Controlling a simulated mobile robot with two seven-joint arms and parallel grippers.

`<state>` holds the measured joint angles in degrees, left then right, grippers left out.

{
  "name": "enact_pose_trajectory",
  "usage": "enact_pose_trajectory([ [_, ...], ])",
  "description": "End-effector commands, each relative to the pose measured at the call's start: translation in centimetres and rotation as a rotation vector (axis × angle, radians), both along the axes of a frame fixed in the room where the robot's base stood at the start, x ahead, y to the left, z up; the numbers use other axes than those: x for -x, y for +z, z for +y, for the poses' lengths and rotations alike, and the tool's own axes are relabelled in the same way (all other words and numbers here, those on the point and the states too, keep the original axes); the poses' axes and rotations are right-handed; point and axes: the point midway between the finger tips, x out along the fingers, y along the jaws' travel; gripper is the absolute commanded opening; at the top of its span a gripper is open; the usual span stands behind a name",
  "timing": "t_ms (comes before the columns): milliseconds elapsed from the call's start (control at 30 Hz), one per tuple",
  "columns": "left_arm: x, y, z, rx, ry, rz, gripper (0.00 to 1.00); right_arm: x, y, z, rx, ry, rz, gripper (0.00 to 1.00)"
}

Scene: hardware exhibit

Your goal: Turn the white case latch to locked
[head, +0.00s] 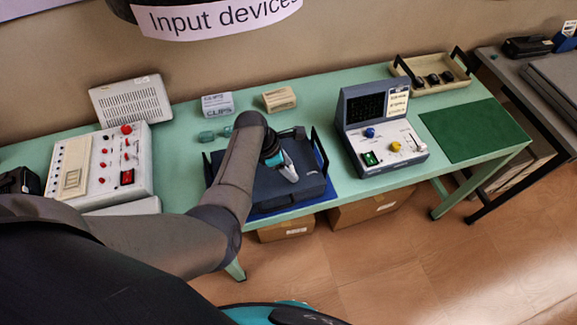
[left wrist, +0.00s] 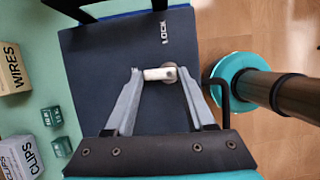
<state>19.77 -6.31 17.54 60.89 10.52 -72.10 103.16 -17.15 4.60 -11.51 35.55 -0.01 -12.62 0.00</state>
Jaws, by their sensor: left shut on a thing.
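The dark blue case (head: 262,192) lies on a blue mat on the green table, and it fills much of the left wrist view (left wrist: 95,75). Its white latch (left wrist: 158,74) is a short bar on a round base, lying crosswise in the left wrist view. The word LOCK (left wrist: 164,33) is printed on the case above it in that view. My left gripper (left wrist: 160,76) is shut on the latch, one finger at each end. In the head view my left gripper (head: 289,172) is over the case lid, and the latch cannot be made out there. My right gripper is not in view.
A grey-and-white console (head: 365,155) stands right of the case, and a white control panel (head: 105,165) stands left. Black handles (head: 318,147) rise at the case's sides. WIRES (left wrist: 14,68) and CLIPS (left wrist: 20,158) boxes are nearby. The green mat (head: 475,130) is bare.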

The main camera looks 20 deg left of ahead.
Motion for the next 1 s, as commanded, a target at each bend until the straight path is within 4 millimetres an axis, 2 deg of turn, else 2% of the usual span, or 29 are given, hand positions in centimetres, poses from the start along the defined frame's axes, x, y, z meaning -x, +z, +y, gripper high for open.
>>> enact_pose_trajectory([
  [467,-0.6,-0.1,-0.3,0.002,-0.375,0.001,0.00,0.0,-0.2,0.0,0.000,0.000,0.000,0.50],
  [1000,-1.1,-0.3,-1.0,0.001,-0.889,0.000,0.00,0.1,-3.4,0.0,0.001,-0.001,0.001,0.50],
])
